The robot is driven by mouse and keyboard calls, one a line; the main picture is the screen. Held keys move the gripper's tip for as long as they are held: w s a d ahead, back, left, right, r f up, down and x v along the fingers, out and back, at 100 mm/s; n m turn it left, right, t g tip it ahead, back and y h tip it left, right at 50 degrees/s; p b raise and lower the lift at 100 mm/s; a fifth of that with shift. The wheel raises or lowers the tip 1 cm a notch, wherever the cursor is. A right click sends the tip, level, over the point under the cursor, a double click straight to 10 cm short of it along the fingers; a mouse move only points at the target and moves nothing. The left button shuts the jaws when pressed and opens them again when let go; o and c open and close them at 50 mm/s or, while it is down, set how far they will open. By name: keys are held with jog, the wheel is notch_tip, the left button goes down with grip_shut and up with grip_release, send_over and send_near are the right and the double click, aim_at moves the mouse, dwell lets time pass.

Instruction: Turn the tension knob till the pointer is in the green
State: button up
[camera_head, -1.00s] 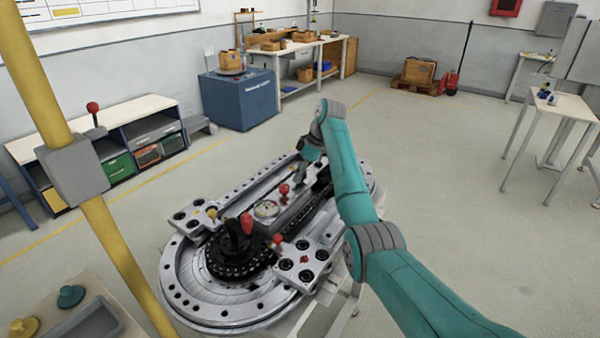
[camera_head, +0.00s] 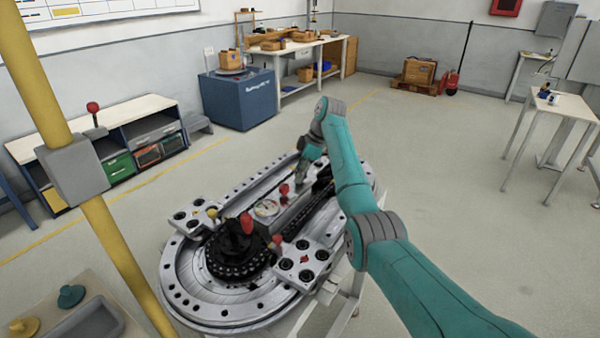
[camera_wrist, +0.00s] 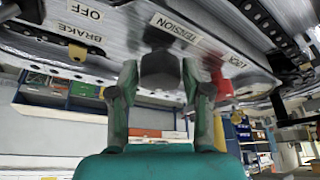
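The tension knob (camera_wrist: 160,70) is a dark block beside the TENSION label (camera_wrist: 175,27) in the wrist view. My gripper (camera_wrist: 160,78) has one finger on each side of it. The fingers look spread, with a thin gap to the knob. In the head view, my gripper (camera_head: 304,165) is over the far half of the ring track (camera_head: 185,270), and the knob is hidden there. A small white round gauge (camera_head: 266,209) sits mid-track; its pointer and green zone are too small to read.
A red lever (camera_wrist: 220,85) stands close to the right finger in the wrist view, by the LOCK label (camera_wrist: 237,60). The BRAKE label (camera_wrist: 80,33) is at left. Red-topped levers (camera_head: 246,222) and a yellow post (camera_head: 100,215) stand nearer.

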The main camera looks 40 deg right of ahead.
jog(key=shift+o, duration=0.4)
jog(key=v, duration=0.7)
jog(key=shift+r, duration=0.2)
jog(key=shift+s+d, duration=0.1)
jog(key=shift+s, duration=0.1)
